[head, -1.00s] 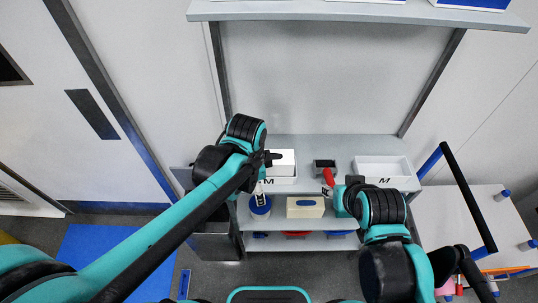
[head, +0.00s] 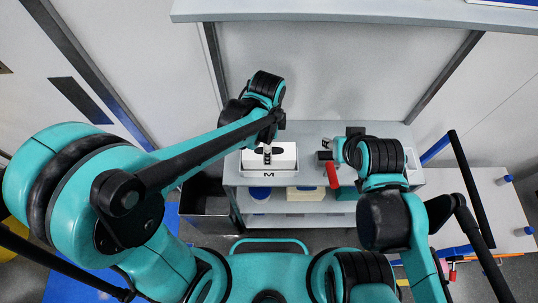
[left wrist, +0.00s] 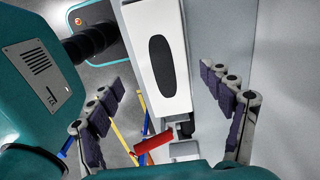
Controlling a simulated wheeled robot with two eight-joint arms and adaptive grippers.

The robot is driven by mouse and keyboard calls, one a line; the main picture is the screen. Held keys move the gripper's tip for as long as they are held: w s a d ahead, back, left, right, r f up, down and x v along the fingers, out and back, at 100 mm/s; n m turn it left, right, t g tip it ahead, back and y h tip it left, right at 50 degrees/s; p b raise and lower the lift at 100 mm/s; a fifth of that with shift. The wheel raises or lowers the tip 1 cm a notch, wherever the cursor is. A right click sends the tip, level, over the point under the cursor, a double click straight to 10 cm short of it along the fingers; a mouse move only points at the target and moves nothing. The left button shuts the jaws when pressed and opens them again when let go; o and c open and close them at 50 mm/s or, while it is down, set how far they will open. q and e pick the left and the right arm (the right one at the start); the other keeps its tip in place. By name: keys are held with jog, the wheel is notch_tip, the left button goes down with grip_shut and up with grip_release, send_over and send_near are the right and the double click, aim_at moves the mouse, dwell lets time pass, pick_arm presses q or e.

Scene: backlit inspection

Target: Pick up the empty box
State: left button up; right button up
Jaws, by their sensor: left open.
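A white box (left wrist: 166,85) with a dark oval opening in its top lies below my left gripper in the left wrist view. In the head view the white box (head: 287,153) sits in the left white bin marked M (head: 285,172), partly hidden by my gripper. My left gripper (head: 267,151) is above it; in the left wrist view its two fingers (left wrist: 162,80) are spread wide, one either side of the box, with nothing between them touching. My right gripper (head: 328,146) is near a dark block and a red part; whether it is open is unclear.
The bins stand on a grey shelf unit (head: 312,135). A red part (head: 332,174) hangs at its front middle; it also shows in the left wrist view (left wrist: 153,143). A second white bin (head: 415,176) is mostly behind my right arm.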

pick_arm(q)
jog(key=f, duration=0.5)
jog(key=shift+w+d, duration=0.2)
jog(key=shift+w, duration=0.1)
jog(key=shift+s+r, duration=0.1)
jog(key=c, duration=1.1)
jog(key=shift+c, duration=0.2)
